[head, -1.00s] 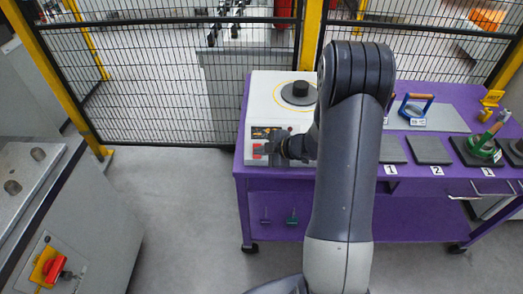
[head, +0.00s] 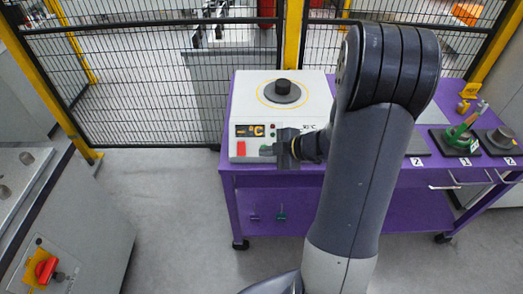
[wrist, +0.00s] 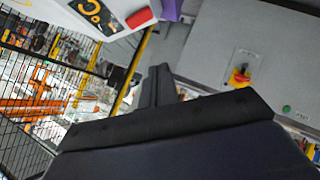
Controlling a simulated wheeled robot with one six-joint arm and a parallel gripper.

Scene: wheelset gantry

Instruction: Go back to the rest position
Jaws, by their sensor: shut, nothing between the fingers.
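My gripper (head: 284,150) is in front of the white heater box (head: 252,108) on the purple cart, close to its front panel. In the wrist view my gripper's fingers (wrist: 158,85) are together with nothing between them. The box has a dark round knob on top, a display reading "- °C" and a red button (head: 241,148). A green button (head: 265,150) shows just left of my gripper. In the wrist view the display (wrist: 95,14) and red button (wrist: 139,17) lie at the top, apart from the fingers. My arm hides part of the cart top.
The purple cart (head: 300,205) carries numbered pads and a green-handled tool (head: 458,138) at right. A black mesh fence (head: 140,90) with yellow posts stands behind. A grey cabinet (head: 85,225) with a red rotary switch (head: 46,268) is at left. Floor between cabinet and cart is clear.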

